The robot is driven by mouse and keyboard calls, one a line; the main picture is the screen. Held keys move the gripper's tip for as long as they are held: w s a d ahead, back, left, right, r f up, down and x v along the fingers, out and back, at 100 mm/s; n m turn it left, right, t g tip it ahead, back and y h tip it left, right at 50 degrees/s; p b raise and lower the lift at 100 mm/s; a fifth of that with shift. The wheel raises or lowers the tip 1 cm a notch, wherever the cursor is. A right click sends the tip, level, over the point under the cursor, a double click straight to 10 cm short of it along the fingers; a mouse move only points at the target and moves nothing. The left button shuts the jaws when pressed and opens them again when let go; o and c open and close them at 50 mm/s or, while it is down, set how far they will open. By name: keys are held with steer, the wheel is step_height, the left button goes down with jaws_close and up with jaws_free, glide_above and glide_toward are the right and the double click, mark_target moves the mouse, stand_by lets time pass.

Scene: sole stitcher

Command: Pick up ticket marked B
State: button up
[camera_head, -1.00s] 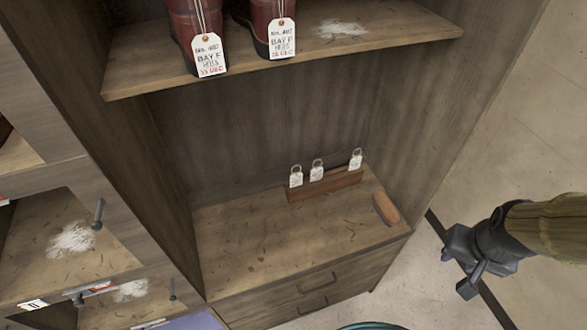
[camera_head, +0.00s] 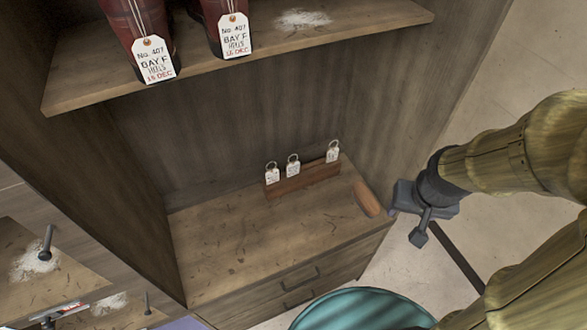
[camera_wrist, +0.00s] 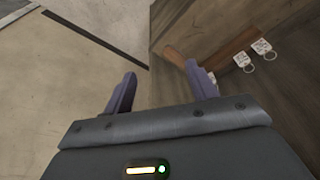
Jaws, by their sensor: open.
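Three small white tickets with metal rings stand in a brown wooden rack (camera_head: 305,182) on the cabinet's lower shelf. They are the left ticket (camera_head: 272,175), the middle ticket (camera_head: 293,169) and the right ticket (camera_head: 332,154). Their markings are too small to read, so I cannot tell which is B. Two tickets show at the upper right of the wrist view, one (camera_wrist: 262,46) by the other (camera_wrist: 242,60). My gripper (camera_head: 406,217) is open and empty, right of the shelf and apart from the tickets. Its two fingers (camera_wrist: 162,88) show in the wrist view.
A brown wooden piece (camera_head: 366,199) lies at the shelf's right end, near my gripper. An upper shelf (camera_head: 330,35) with tagged red boots (camera_head: 125,30) overhangs the rack. Drawers (camera_head: 300,280) are below. A teal round thing (camera_head: 350,310) is at the bottom. The shelf's front is bare.

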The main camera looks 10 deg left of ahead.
steer(key=shift+o, duration=0.8)
steer(key=w+a+f+n+t+b, duration=0.1)
steer(key=w+a+f+t+b, duration=0.1)
steer(key=w+f+b, duration=0.4)
step_height(320, 180, down, 3)
steer(key=shift+w+a+n+t+b, duration=0.2)
steer(key=shift+a+n+t+b, duration=0.1)
steer(key=shift+a+n+b, duration=0.2)
steer(key=w+a+f+n+t+y+b, duration=0.2)
steer(key=w+a+f+y+b, duration=0.2)
steer(key=a+f+b, duration=0.4)
steer(key=w+a+f+n+t+y+b, duration=0.3)
steer(key=a+f+b, duration=0.4)
steer(key=a, duration=0.3)
steer(key=shift+w+f+n+y+b, duration=0.35)
steer(key=shift+w+f+y, duration=0.15)
steer(key=shift+w+y, duration=0.2)
steer(key=p, duration=0.2)
glide_toward(292, 168)
steer(key=w+f, duration=0.1)
steer(key=w+a+f, duration=0.1)
steer(key=w+f, duration=0.1)
steer(key=f, duration=0.1)
steer(key=shift+a, duration=0.3)
steer(key=shift+f, duration=0.1)
